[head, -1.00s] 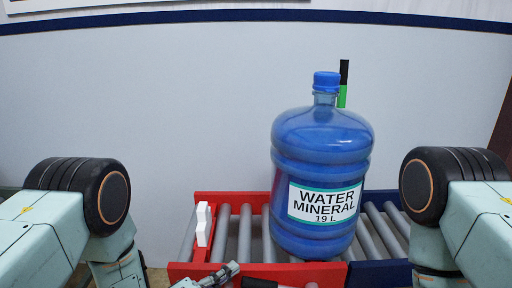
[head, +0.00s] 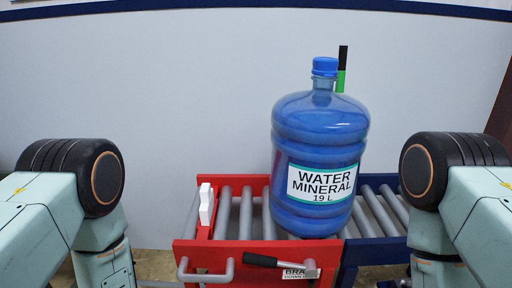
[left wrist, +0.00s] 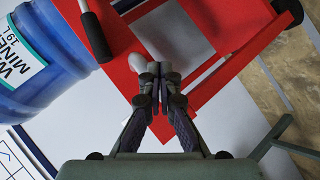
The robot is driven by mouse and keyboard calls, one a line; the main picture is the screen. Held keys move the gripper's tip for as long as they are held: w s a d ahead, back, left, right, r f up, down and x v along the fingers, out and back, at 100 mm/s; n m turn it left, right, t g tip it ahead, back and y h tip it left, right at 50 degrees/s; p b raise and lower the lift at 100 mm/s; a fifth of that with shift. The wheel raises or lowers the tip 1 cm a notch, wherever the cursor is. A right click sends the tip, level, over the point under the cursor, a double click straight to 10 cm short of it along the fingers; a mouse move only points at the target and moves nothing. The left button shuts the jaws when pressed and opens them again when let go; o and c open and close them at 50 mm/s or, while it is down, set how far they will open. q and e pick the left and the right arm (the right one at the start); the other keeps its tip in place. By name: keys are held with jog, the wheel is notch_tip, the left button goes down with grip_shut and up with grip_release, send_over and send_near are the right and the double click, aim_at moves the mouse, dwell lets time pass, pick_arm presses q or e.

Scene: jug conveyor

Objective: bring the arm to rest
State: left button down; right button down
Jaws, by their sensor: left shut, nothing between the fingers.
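My left gripper (left wrist: 155,85) is shut and empty in the left wrist view, with its fingertips in front of the red conveyor frame. In the head view neither gripper shows; only my two arms show at the left and right edges. The blue water jug (head: 318,150) with a white "WATER MINERAL 19 L" label stands upright on the rollers, near the join of the red section (head: 190,247) and the dark blue section (head: 352,250). Part of the jug also shows at the left of the left wrist view (left wrist: 40,60).
A lever with a black grip (head: 260,259) lies across the red front, by a partly covered label reading "BRA". A white block (head: 206,205) stands on the red section's left side. A black and green post (head: 342,70) rises behind the jug. A plain wall is behind.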

pick_arm(q)
jog(key=s+a+f+m+g+y, duration=0.1)
jog(key=s+a+m+g+y, duration=0.1)
jog(key=s, duration=0.7)
jog(key=s+a+f+m+g+y, duration=0.1)
jog(key=s+a+g, duration=0.3)
jog(key=s, duration=0.5)
jog(key=s+a+f+m+g+y, duration=0.2)
jog(key=s+a+m+g+y, duration=0.1)
jog(key=s, duration=0.6)
jog(key=shift+s+a+g+p, duration=0.2)
jog(key=shift+a+g+p, duration=0.1)
jog(key=shift+a+g, duration=0.3)
jog(key=shift+d, duration=0.2)
